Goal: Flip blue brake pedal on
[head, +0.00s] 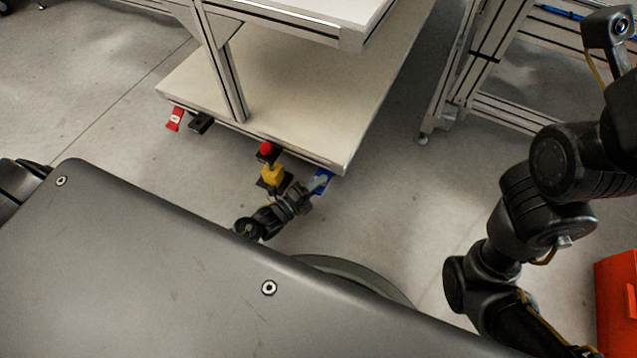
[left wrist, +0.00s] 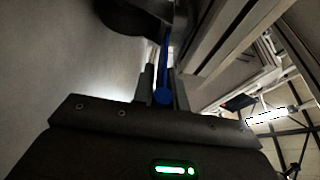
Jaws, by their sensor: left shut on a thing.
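The blue brake pedal (head: 323,181) sits low at the front right corner of the cart's bottom shelf. My left gripper (head: 317,186) reaches it from the lower left, and its fingers meet the pedal. In the left wrist view the blue pedal (left wrist: 163,95) stands as a narrow blue strip with a rounded end between the two fingers (left wrist: 163,88). The left gripper is shut on it. The fingers cover part of the pedal, and its exact tilt is hard to tell. My right arm shows at the right side, but I cannot make out its gripper.
The cart's lower shelf (head: 290,85) has a post and an upper shelf above it. A red pedal (head: 175,118) and a black caster part sit at its left corner. A yellow block with a red button (head: 270,170) stands close beside my left gripper. An orange-red box (head: 616,300) stands right.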

